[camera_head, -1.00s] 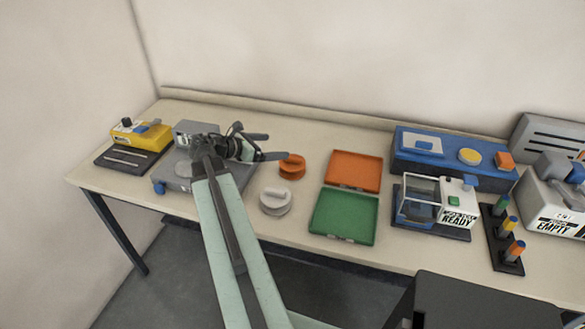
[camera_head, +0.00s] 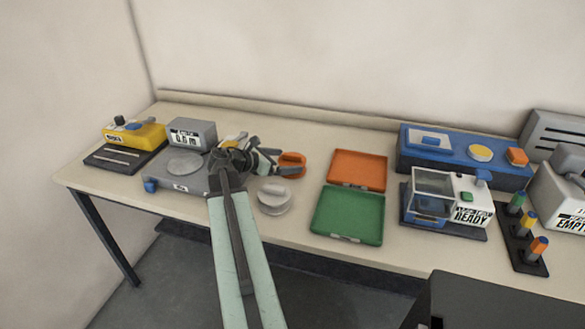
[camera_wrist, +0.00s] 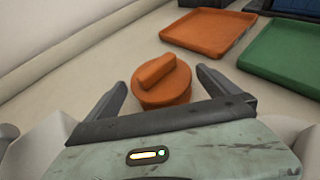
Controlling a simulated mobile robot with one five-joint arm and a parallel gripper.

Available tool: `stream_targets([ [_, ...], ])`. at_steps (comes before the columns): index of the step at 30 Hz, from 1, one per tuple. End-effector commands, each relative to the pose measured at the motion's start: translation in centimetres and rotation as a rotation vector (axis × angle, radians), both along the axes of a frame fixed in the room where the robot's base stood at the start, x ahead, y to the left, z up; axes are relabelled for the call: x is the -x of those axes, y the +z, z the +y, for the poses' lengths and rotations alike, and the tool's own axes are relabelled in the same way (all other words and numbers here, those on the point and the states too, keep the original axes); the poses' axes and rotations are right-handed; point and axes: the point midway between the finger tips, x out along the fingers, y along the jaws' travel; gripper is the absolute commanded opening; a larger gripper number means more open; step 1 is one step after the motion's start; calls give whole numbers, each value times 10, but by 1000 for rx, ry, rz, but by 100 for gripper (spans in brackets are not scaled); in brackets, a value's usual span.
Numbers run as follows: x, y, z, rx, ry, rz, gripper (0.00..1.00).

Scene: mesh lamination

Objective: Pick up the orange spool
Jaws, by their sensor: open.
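The orange spool (camera_head: 292,164) stands on the table, a short round body with a raised bar across its top. In the wrist view the orange spool (camera_wrist: 162,82) lies ahead of my gripper (camera_wrist: 160,84), between the lines of its two fingers. My gripper (camera_head: 290,164) is open and empty. In the head view its fingers reach to the spool's left side and cover part of it. I cannot tell whether a finger touches it.
A grey-white spool (camera_head: 274,200) stands just in front. An orange tray (camera_head: 358,169) and a green tray (camera_head: 347,215) lie to the right. A grey scale (camera_head: 172,181) and a yellow device (camera_head: 136,134) are at the left. A low ledge (camera_head: 300,114) runs along the back.

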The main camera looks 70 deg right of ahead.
Motion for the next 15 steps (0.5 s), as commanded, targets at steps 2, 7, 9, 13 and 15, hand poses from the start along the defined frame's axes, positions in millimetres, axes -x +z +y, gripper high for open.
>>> stream_targets([
  [2, 6, -7, -9, 0, -1, 0, 100],
  [7, 8, -6, -11, -1, 0, 1, 100],
  [9, 8, -5, -11, -1, 0, 1, 94],
  [13, 8, -5, -11, 0, 0, 0, 58],
  [15, 8, -5, -11, 0, 0, 0, 44],
])
